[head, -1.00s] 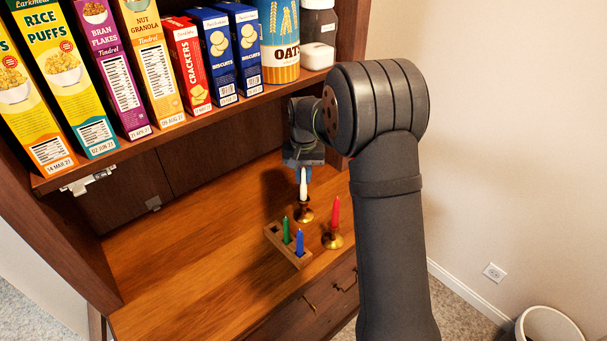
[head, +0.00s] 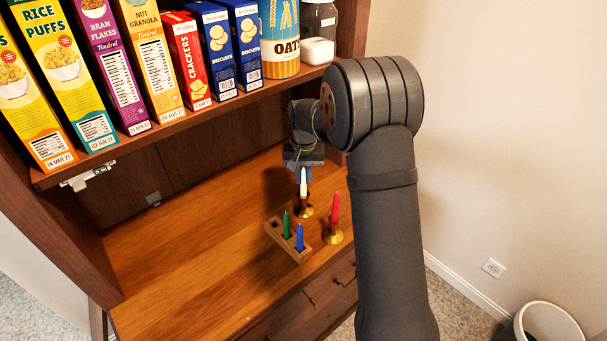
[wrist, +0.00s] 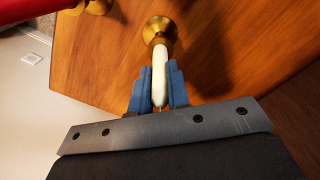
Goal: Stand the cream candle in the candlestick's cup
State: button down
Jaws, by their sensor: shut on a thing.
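The cream candle (head: 303,188) is upright between the blue fingers of my gripper (head: 303,174). In the wrist view my gripper (wrist: 158,88) is shut on the cream candle (wrist: 160,72). The candle's lower end lines up with the cup of a brass candlestick (wrist: 157,27), which also shows in the head view (head: 305,212). The end meets or overlaps the cup there; I cannot tell how deep it sits or whether a small gap remains.
A second brass candlestick (head: 332,236) with a red candle (head: 336,208) stands close by, front right. A wooden block (head: 274,231) holds a green candle (head: 286,224) and a blue candle (head: 299,237). The counter (head: 190,235) is clear to the left. The cereal shelf (head: 200,122) overhangs.

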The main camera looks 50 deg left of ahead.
aim_at(303, 168)
jog(key=shift+f, duration=0.15)
jog(key=c, duration=1)
grip_release()
jog(key=shift+o, duration=0.2)
jog(key=shift+r, duration=0.2)
jog(key=shift+r, duration=2.35)
jog(key=shift+f, duration=0.1)
notch_tip(303, 168, down, 5)
jog(key=shift+r, duration=0.1)
